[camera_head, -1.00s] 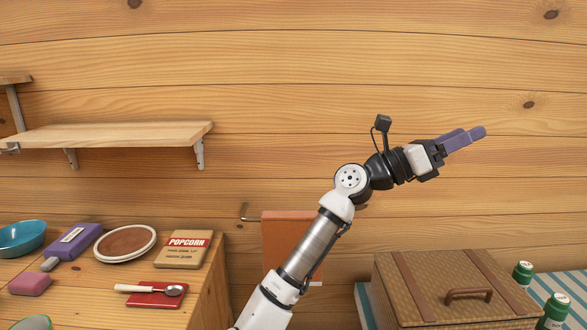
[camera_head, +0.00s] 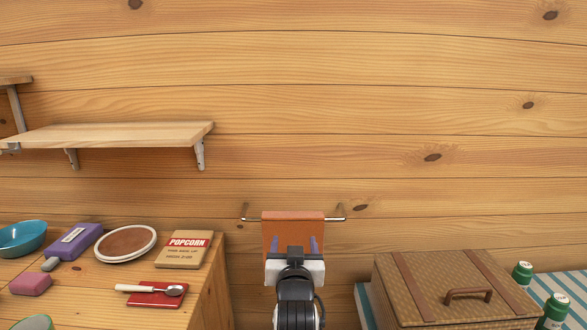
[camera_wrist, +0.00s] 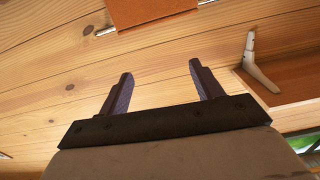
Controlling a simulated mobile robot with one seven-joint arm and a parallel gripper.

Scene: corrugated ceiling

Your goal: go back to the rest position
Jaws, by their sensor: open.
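My gripper (camera_head: 299,245) is at the bottom centre of the head view, in front of an orange-brown towel (camera_head: 292,216) that hangs on a wall bar (camera_head: 335,218). Its two purple fingers stand apart with nothing between them. In the wrist view my gripper (camera_wrist: 161,88) is also open and empty, with plank wall beyond the fingertips. The towel shows at the top of the wrist view (camera_wrist: 150,10), apart from the fingers.
A wall shelf (camera_head: 110,134) is empty at the left. A wooden table (camera_head: 90,285) at lower left holds a popcorn box (camera_head: 184,250), a plate, a bowl and a scoop. A wicker basket (camera_head: 420,285) and green bottles (camera_head: 556,310) stand at lower right. The upper wall is clear.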

